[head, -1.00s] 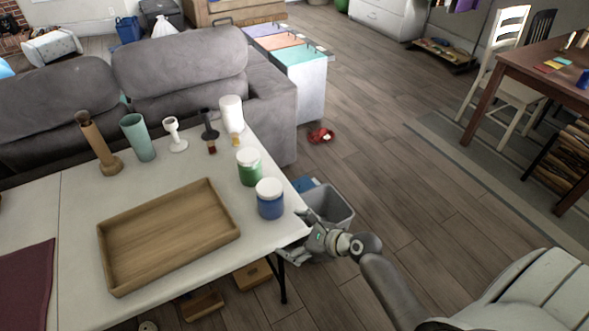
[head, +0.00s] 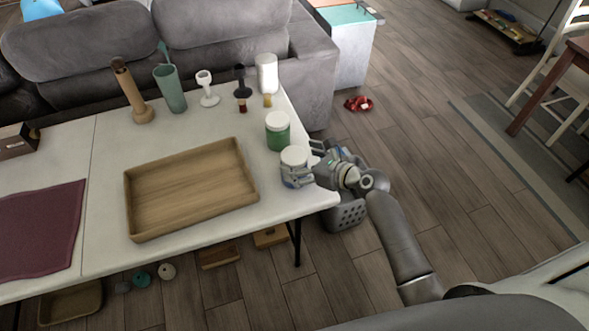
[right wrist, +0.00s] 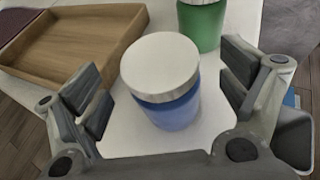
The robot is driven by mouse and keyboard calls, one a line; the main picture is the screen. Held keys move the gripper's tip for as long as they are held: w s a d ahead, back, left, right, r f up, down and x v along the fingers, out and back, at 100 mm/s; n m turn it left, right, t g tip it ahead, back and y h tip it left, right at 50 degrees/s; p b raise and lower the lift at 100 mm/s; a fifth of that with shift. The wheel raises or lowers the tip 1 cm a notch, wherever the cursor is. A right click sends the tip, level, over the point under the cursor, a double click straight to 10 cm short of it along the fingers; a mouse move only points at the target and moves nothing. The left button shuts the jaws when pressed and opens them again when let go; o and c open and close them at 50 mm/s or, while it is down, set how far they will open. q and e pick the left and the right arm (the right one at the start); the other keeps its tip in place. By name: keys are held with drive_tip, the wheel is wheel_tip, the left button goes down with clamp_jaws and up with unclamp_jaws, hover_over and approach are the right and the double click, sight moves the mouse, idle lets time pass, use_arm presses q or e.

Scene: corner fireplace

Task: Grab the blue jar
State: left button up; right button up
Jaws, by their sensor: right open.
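The blue jar (head: 293,158) with a white lid stands upright near the right edge of the white table, just in front of a green jar. In the right wrist view the blue jar (right wrist: 166,92) stands between the two open fingers. My right gripper (head: 312,163) is open around the jar, reaching in from the right; in the head view its fingers partly cover the jar's body. In the right wrist view there is a gap on both sides of the jar, so the fingers do not appear to touch it. My left gripper is not in view.
The green jar (head: 278,135) stands right behind the blue one. A wooden tray (head: 136,206) lies to the left on the white table (head: 107,160). A teal cup (head: 171,92) and other slim items stand along the back edge. A grey bin (head: 347,214) is on the floor below.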

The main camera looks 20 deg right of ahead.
drive_tip(key=shift+x, duration=1.35)
drive_tip(key=c, duration=1.5)
